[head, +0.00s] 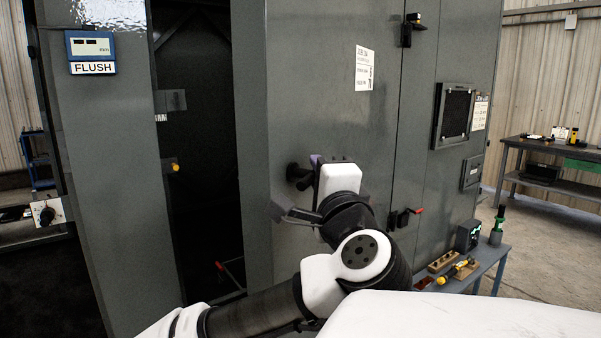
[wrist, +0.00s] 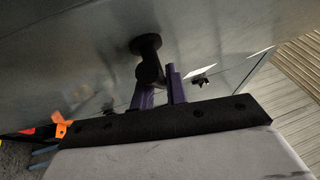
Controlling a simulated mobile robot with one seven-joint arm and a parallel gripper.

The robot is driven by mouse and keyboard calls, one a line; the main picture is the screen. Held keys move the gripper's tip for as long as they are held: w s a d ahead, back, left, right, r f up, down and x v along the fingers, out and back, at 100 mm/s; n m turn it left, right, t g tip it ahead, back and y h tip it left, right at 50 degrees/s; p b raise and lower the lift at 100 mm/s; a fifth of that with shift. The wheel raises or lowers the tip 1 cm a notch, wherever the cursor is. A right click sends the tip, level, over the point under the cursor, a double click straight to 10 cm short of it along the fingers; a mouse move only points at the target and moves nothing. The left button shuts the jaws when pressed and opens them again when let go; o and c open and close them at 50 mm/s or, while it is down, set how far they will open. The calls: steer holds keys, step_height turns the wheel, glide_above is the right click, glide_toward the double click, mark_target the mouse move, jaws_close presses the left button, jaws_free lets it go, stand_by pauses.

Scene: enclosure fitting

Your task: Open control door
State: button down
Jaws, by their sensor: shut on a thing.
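The grey cabinet door (head: 320,110) has a white label high on it and a black knob-like handle (head: 296,176) near its middle. My gripper (head: 315,172) is at that handle, and my arm reaches up to it from below. In the wrist view, the purple fingers (wrist: 159,84) close around the handle's stem (wrist: 149,66), which stands on a round black base. A tall dark opening (head: 205,150) shows left of the door's edge, with the cabinet interior behind it. The wrist hides part of the handle in the head view.
A red-tipped latch (head: 403,217) is on the cabinet at right. A low bench (head: 480,272) with tools stands close at lower right; a workbench (head: 555,148) is farther back.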

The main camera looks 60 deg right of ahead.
steer(key=shift+w+f, duration=0.1)
steer(key=shift+f, duration=0.15)
steer(key=c, duration=1.4)
jaws_free()
steer(key=shift+w+a, duration=0.15)
steer(key=shift+r, duration=0.15)
steer(key=b+v, duration=0.6)
steer(key=v, duration=0.2)
steer(key=shift+s+f, duration=0.35)
steer(key=shift+s, duration=0.15)
steer(key=shift+a+b, duration=0.1)
steer(key=shift+b, duration=0.75)
steer(key=b, duration=0.4)
steer(key=shift+s+a+r+b, duration=0.1)
steer(key=shift+s+a+b, duration=0.15)
steer(key=shift+s+b, duration=0.15)
steer(key=b, duration=0.3)
steer(key=shift+s+a+b, duration=0.1)
steer(key=shift+a+b, duration=0.2)
